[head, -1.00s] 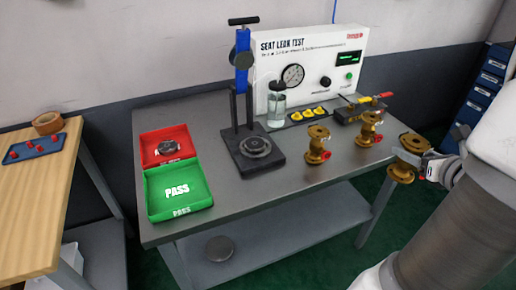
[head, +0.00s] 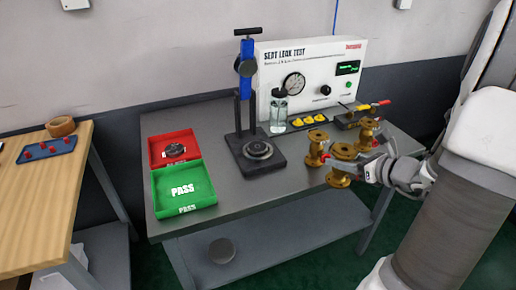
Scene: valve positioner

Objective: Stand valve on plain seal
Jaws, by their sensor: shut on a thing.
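My gripper (head: 366,173) is shut on a brass flanged valve (head: 341,168) and holds it upright at the table's front right edge. Two similar brass valves stand on the table: one (head: 316,146) just behind and left of the held valve, the other (head: 367,131) farther back to the right. A round seal disc (head: 258,149) lies on the black base of the test stand (head: 264,165), left of the held valve. Whether that seal is plain cannot be told at this size. The gripper's fingertips are partly hidden by the held valve.
A green PASS tray (head: 184,211) and a red tray (head: 164,139) with a dark round part lie on the left. The stand's blue clamp (head: 246,65) rises behind the seal. The leak test box (head: 310,70), bottle (head: 279,108) and red-handled tool (head: 362,112) are at the back.

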